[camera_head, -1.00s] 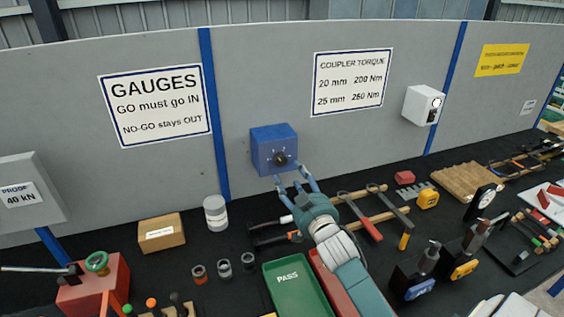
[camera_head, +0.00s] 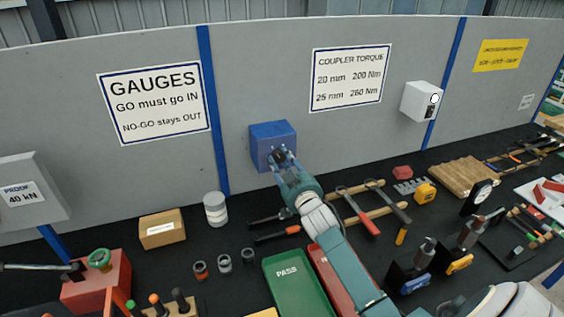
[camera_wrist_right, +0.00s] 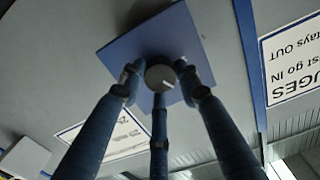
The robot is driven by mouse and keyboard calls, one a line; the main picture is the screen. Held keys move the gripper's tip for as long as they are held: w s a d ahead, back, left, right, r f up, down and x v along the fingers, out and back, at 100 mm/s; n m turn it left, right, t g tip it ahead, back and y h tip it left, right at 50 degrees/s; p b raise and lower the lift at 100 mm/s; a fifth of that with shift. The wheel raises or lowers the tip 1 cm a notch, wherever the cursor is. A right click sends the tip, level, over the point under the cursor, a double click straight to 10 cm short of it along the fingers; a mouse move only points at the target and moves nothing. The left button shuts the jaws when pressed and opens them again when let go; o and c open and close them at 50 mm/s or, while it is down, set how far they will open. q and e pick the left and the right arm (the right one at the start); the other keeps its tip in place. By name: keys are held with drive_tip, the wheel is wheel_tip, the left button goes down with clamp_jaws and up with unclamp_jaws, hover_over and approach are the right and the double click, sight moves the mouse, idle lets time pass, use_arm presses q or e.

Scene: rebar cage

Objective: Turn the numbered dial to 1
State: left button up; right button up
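The dial (camera_head: 278,156) is a dark round knob on the front of a blue box (camera_head: 271,133) fixed to the grey panel. In the right wrist view the dial (camera_wrist_right: 161,76) is a grey disc with a pale pointer mark. My right gripper (camera_head: 280,160) is at the dial. In the wrist view its three dark blue fingers (camera_wrist_right: 158,80) surround the dial, with the tips close to its edge. I cannot tell whether they touch or grip it. The dial's numbers are not readable, and the fingers partly cover its face. My left gripper is not in view.
Below, the black table holds a green PASS tray (camera_head: 292,284), a white jar (camera_head: 215,209), a cardboard box (camera_head: 162,229) and pliers-like tools (camera_head: 357,212). A white box (camera_head: 421,101) is on the panel to the right. The panel around the blue box is clear.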

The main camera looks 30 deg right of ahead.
drive_tip(key=shift+f, duration=0.15)
drive_tip(key=shift+c, duration=1.4)
drive_tip(key=shift+f, duration=0.2)
